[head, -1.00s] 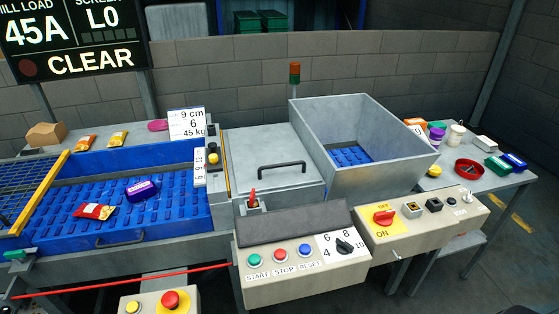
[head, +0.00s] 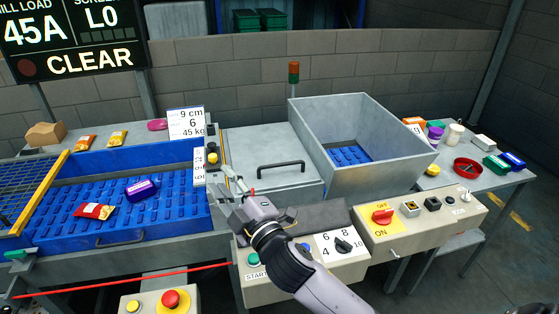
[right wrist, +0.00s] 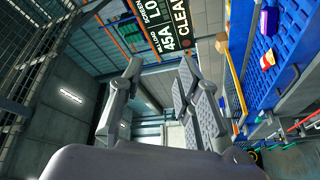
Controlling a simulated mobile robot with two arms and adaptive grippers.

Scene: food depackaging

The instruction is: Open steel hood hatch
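The steel hood hatch (head: 258,148) is a flat grey lid in the middle of the machine, lying closed. Its dark bar handle (head: 281,168) is near the lid's front edge. My right gripper (head: 232,186) is over the front left corner of the hatch area, left of the handle and apart from it. In the right wrist view its two fingers (right wrist: 160,85) are spread with nothing between them. It covers the red-tipped lever and part of the button panel in the head view. My left gripper is not in view.
An open steel hopper (head: 365,150) stands right of the hatch. A blue tray (head: 75,215) with two packets is on the left. Control boxes (head: 420,222) line the front. A side table (head: 500,185) with small items is at right.

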